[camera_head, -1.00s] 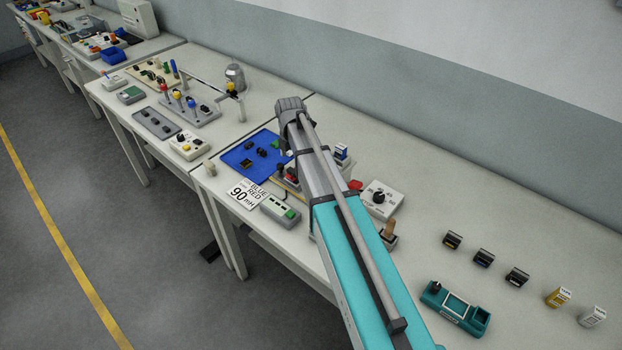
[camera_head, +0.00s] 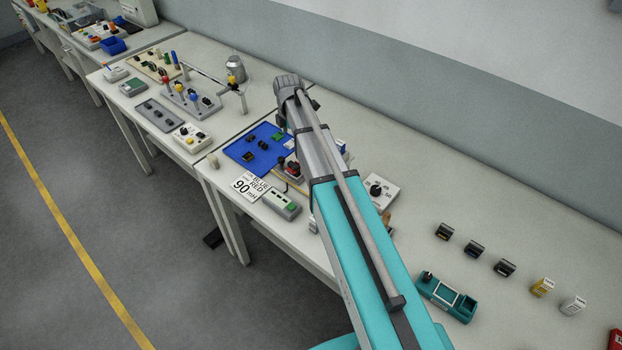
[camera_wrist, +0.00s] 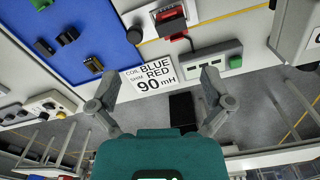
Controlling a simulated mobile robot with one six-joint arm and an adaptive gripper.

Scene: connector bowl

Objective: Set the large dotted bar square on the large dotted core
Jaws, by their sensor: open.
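The blue mat (camera_head: 238,152) lies on the bench left of my arm. Several small dark parts lie on it; in the wrist view they include a block (camera_wrist: 43,47), a rounded piece (camera_wrist: 67,36) and a low piece (camera_wrist: 93,65). Their dots are too small to make out, so I cannot tell which is the large dotted bar or the large dotted core. My gripper (camera_wrist: 160,78) is open and empty, its fingers spread on either side of the white card's (camera_wrist: 150,70) lower part in the picture. In the head view my arm hides the gripper.
The card reads blue, red, 90 mH. Beside it is a grey box with a green button (camera_head: 282,204). A red-topped device (camera_wrist: 175,25) stands near the mat. A white dial box (camera_head: 380,191), a teal tray (camera_head: 447,297) and several small blocks stand right of my arm.

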